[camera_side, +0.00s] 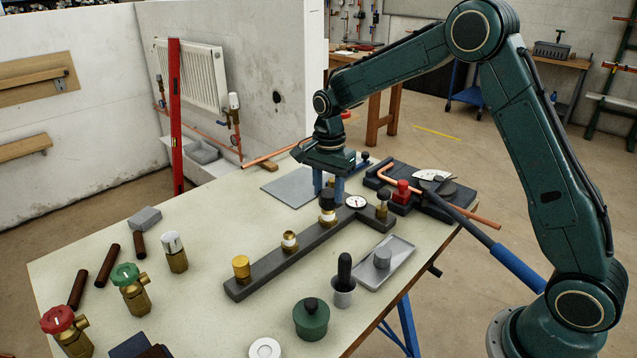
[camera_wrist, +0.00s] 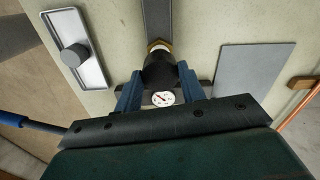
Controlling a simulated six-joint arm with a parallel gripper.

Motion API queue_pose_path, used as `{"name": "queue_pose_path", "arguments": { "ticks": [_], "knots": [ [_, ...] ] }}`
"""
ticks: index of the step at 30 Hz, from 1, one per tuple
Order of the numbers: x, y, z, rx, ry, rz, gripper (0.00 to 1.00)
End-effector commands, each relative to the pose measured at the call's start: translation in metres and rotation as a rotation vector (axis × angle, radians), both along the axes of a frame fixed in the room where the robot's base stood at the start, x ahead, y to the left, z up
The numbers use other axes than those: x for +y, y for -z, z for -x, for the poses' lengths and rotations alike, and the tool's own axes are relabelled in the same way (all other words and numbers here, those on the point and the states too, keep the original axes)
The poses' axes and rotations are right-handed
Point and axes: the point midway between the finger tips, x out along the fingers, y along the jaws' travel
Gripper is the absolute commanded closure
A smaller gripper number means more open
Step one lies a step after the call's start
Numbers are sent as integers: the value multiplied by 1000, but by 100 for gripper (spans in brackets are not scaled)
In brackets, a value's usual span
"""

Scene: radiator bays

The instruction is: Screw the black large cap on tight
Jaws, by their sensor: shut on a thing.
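The black large cap (camera_side: 327,196) is between the blue fingers of my gripper (camera_side: 329,184), above a brass fitting (camera_side: 328,217) on the dark manifold bar (camera_side: 285,262). In the wrist view the black cap (camera_wrist: 158,68) sits between the two blue fingers of my gripper (camera_wrist: 159,88), which are shut on it. The brass fitting (camera_wrist: 159,46) shows just beyond the cap. The cap looks upright and in line with the fitting. I cannot tell how far it is threaded on.
A white-faced gauge (camera_side: 356,202) stands beside the cap on the bar. Other brass fittings (camera_side: 289,240) stand along it. A grey tray with a grey knob (camera_side: 400,250) lies to the right. A grey plate (camera_side: 290,188) lies behind on the left. Valves (camera_side: 131,290) stand at the front left.

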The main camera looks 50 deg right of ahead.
Motion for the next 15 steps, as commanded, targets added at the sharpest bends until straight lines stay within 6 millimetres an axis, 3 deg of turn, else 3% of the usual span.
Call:
{"name": "queue_pose_path", "arguments": {
  "ticks": [15],
  "knots": [
    [0,8,0,1,0,0,84]
  ]
}}
